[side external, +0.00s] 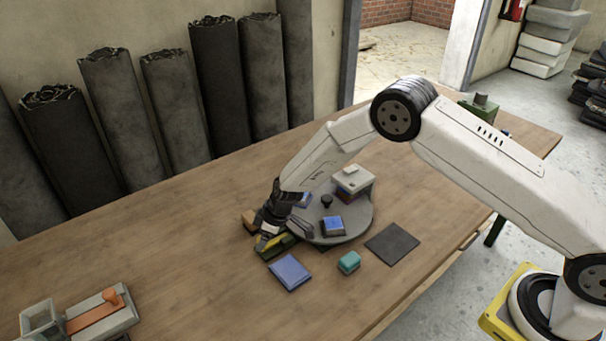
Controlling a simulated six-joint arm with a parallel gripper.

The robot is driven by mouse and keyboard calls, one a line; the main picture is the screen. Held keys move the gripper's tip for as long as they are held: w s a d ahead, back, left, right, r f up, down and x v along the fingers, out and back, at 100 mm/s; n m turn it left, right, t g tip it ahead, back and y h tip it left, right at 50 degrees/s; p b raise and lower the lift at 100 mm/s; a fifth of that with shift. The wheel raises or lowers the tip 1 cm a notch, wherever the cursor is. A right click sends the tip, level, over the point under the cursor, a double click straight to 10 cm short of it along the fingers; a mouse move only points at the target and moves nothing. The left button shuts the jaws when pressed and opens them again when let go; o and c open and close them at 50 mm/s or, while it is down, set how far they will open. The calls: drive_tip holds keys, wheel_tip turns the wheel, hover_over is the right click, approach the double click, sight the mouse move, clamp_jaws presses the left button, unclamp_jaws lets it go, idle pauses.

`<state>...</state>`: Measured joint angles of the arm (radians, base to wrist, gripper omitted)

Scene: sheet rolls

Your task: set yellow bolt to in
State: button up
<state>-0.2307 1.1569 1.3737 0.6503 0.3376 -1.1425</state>
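A yellow part (265,241), which looks like the yellow bolt, shows on a low dark green base (282,247) near the middle of the table. The base sits at the left edge of a grey round plate. My gripper (268,232) points down right over the yellow part and covers much of it. I cannot tell whether the fingers touch it or are shut on it. How far the bolt is slid is hidden too.
The grey round plate (352,233) carries a blue-topped block (333,226), a black knob (326,201) and a pale box (353,181). An orange slider unit (97,318) stands front left.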

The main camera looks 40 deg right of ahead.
clamp_jaws()
idle(1.2)
